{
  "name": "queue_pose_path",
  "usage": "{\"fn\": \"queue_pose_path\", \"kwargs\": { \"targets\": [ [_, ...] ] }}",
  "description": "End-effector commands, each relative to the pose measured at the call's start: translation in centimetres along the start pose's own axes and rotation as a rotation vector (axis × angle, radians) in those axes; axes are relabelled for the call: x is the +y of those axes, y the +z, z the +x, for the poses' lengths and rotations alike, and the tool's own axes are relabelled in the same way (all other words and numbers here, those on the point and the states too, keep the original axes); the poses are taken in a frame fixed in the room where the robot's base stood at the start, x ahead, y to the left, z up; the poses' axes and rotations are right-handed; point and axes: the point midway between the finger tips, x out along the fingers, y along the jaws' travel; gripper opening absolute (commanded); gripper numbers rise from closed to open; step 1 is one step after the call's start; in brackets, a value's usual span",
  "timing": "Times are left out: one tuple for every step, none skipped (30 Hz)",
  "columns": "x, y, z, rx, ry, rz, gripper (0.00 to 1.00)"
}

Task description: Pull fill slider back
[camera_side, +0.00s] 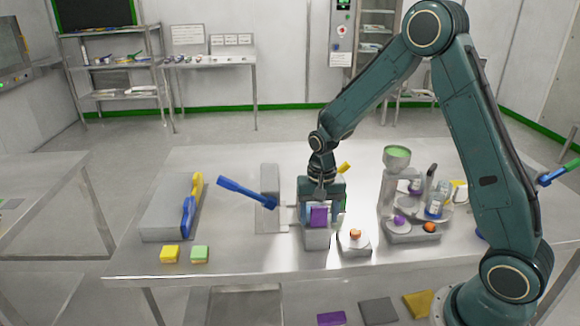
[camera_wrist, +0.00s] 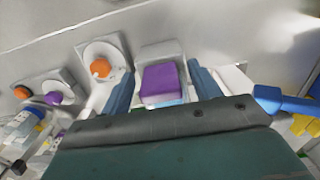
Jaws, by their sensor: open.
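A purple block (camera_side: 319,216) sits on a small grey fixture (camera_side: 317,239) near the middle of the table. No label shows whether it is the fill slider. In the wrist view the purple block (camera_wrist: 160,83) lies between two blue-grey fingers, with a light blue strip under its near edge. My gripper (camera_side: 320,208) points down over the fixture. In the wrist view my gripper (camera_wrist: 160,70) is open, one finger on each side of the block, with visible gaps. The block's rear side is partly hidden by the gripper body.
A grey unit with a blue lever (camera_side: 246,191) stands close on the left. A base with an orange knob (camera_side: 355,234) is close on the right, beside a hopper machine with a green-filled funnel (camera_side: 397,157). Yellow (camera_side: 169,254) and green (camera_side: 200,254) blocks lie front left. The front centre is clear.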

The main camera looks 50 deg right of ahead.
Motion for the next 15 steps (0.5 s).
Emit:
{"fn": "queue_pose_path", "kwargs": {
  "targets": [
    [0.0,-0.1,-0.5,0.002,-0.002,0.000,0.62],
    [0.0,-0.1,-0.7,0.002,-0.001,0.000,0.62],
    [0.0,-0.1,-1.1,0.002,-0.001,0.000,0.62],
    [0.0,-0.1,-1.5,0.003,-0.002,0.000,0.62],
    [0.0,-0.1,-1.9,0.003,-0.002,0.000,0.62],
    [0.0,-0.1,-2.4,0.003,-0.002,0.000,0.62],
    [-0.1,-0.1,-2.9,0.004,-0.003,0.000,0.62],
    [-0.1,-0.1,-3.4,0.004,-0.003,0.000,0.62],
    [-0.1,-0.1,-4.0,0.004,-0.003,0.000,0.62],
    [-0.1,-0.1,-4.5,0.003,-0.003,0.000,0.62],
    [-0.1,-0.1,-5.1,0.004,-0.003,0.000,0.62],
    [-0.1,-0.1,-5.8,0.003,-0.003,0.000,0.62],
    [-0.1,-0.1,-6.3,0.004,-0.003,0.000,0.62],
    [-0.1,-0.1,-6.8,0.004,-0.003,0.000,0.62],
    [-0.1,0.0,-7.5,0.003,-0.003,-0.001,0.62]
  ]
}}
